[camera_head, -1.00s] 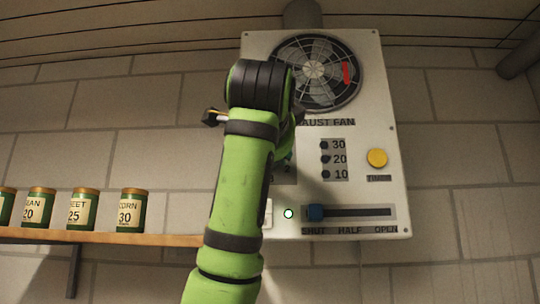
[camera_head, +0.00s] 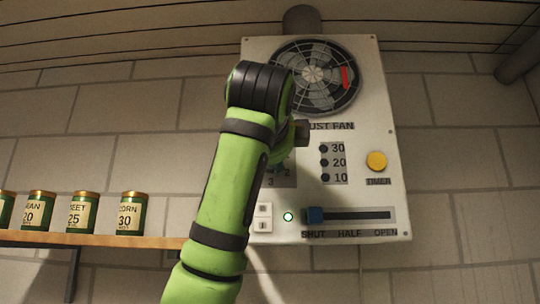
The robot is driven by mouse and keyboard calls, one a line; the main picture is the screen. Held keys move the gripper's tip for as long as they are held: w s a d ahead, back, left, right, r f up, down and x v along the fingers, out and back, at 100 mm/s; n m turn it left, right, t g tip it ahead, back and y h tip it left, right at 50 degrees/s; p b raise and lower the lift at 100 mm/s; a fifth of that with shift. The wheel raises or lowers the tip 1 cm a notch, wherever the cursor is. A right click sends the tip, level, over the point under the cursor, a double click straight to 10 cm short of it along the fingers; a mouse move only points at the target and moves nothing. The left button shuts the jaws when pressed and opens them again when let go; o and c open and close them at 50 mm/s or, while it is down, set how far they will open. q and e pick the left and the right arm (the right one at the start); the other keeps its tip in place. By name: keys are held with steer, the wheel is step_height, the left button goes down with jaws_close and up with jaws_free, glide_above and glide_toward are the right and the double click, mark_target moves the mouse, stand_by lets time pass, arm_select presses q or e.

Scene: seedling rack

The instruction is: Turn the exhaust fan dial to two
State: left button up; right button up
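The exhaust fan panel (camera_head: 365,140) is a pale board on the wall with a round grilled fan (camera_head: 316,76) at its top. My green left arm rises in front of the panel's left part. A dark piece of my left gripper (camera_head: 302,131) shows right of the wrist, near the dial; its fingertips are hidden. My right gripper is out of view.
A shelf (camera_head: 110,240) with labelled jars (camera_head: 131,213) is at left.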

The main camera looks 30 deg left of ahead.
arm_select(q)
steer(key=shift+s+a+r, duration=0.1)
steer(key=shift+r, duration=0.1)
steer(key=o, duration=1.2)
steer(key=shift+c, duration=0.2)
steer(key=v, duration=0.6)
steer(key=shift+s+f, duration=0.2)
steer(key=shift+s, duration=0.1)
